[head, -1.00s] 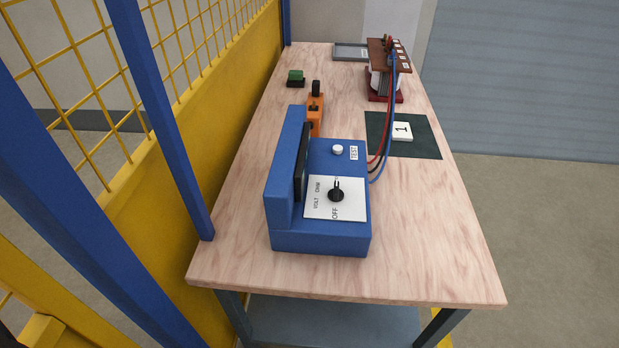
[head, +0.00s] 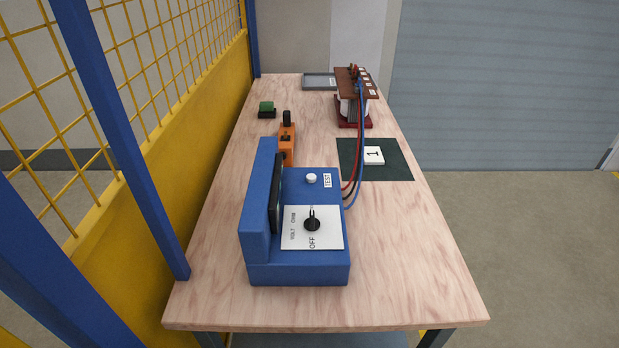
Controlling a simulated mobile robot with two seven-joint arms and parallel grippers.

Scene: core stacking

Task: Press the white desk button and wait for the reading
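The white button (head: 311,178) sits on top of a blue meter box (head: 298,272), beside a label reading TEST (head: 327,180). The box stands on the near part of the wooden table (head: 410,270). On its white plate, a black knob (head: 312,223) stands near the words OFF, VOLT and OHM. The box's raised panel (head: 260,205) is seen from its side, so its display face cannot be read. Neither of my grippers is in view.
Red, black and blue cables run from the box to a brown-topped transformer (head: 357,85). A dark green mat (head: 400,169) holds a card marked 1 (head: 374,155). An orange device (head: 286,152), a green-topped block (head: 267,109) and a grey tray (head: 318,82) stand behind. Yellow fencing (head: 215,130) borders the left.

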